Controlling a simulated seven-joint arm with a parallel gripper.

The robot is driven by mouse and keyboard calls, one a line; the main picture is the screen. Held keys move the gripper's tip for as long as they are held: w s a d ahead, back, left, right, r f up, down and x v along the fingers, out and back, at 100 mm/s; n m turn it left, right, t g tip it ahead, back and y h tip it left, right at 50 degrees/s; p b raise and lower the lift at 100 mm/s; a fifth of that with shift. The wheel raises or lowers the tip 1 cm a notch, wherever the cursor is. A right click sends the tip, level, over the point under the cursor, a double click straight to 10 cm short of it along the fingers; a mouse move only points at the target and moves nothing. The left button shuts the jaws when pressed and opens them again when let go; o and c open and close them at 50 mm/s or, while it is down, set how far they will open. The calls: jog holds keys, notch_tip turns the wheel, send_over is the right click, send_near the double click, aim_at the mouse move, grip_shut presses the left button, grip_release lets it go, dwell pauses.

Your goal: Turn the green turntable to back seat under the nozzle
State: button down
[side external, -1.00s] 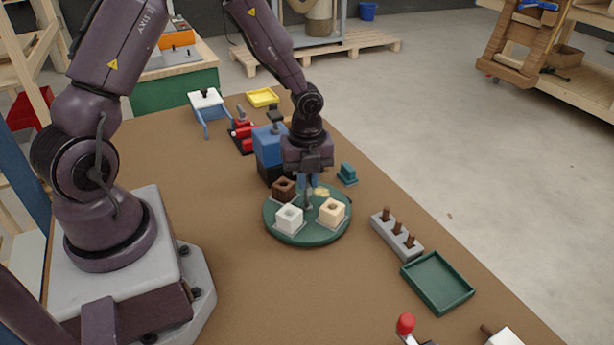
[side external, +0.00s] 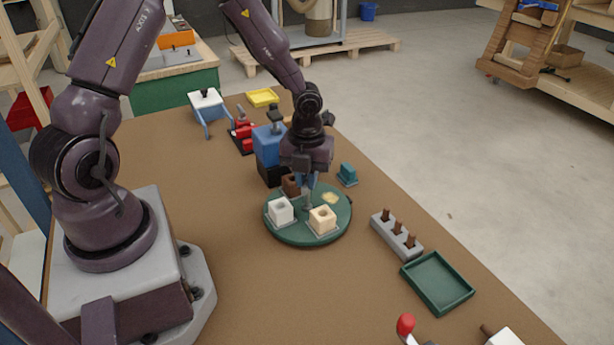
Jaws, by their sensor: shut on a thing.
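The green turntable (side external: 308,236) lies on the brown table. On it stand a white block (side external: 281,210) at the left, a cream block (side external: 322,219) at the front and a brown block (side external: 291,185) at the back left. A pale yellow patch (side external: 330,198) shows at its right. My gripper (side external: 308,189) points down over the middle and is shut on the turntable's central post (side external: 307,202). The fingertips partly hide the post. A blue and black unit (side external: 268,145) stands just behind the turntable; I cannot make out a nozzle, as my wrist covers that side.
A small teal block (side external: 347,174) stands behind right. A grey rack with brown pegs (side external: 397,236) and an empty green tray (side external: 437,283) lie to the right. A red-knobbed lever (side external: 406,325) is at the front. Red parts (side external: 243,133) and a yellow tray (side external: 262,97) are behind.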

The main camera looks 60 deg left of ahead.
jog(key=shift+r+m, duration=0.1)
jog(key=shift+m, duration=0.2)
dwell(0.4)
jog(key=c, duration=1.2)
grip_release()
jog(key=shift+o, duration=0.2)
notch_tip(320, 180, up, 13)
